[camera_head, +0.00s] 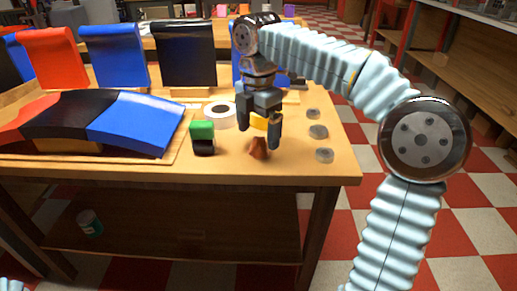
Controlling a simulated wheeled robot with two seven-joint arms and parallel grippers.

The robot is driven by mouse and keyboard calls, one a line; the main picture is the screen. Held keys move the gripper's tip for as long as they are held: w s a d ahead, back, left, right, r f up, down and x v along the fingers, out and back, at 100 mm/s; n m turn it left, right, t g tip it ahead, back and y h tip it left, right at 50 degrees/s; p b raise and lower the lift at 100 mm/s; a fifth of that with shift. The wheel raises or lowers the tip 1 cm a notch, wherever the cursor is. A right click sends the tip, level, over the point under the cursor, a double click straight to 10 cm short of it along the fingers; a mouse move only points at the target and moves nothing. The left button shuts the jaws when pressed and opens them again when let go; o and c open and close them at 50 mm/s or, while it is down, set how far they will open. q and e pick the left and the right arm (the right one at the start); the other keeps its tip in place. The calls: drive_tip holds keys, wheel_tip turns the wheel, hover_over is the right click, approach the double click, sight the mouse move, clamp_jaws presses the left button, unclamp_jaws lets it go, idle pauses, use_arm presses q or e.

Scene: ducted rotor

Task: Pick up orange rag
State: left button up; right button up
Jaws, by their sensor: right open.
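The orange rag (258,148) is a small crumpled brownish-orange piece on the wooden table, near its front edge. My right gripper (259,140) points down just above the rag, with its fingers apart. The fingers partly hide the rag's upper part, and I cannot tell whether they touch it. A yellow-orange thing (260,123) shows between or behind the fingers. My left gripper is not in view.
A green and black block (202,138) stands left of the rag, with a white tape roll (219,115) behind it. Several grey discs (318,131) lie to the right. Curved red, black and blue panels (125,122) fill the table's left side.

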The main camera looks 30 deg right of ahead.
sight(259, 136)
wheel_tip(259, 136, down, 4)
drive_tip(key=shift+d+r, duration=0.1)
drive_tip(key=shift+r, duration=0.1)
drive_tip(key=shift+c, duration=0.3)
drive_tip(key=c, duration=1.2)
drive_tip(key=shift+o, duration=0.2)
drive_tip(key=shift+r, duration=0.2)
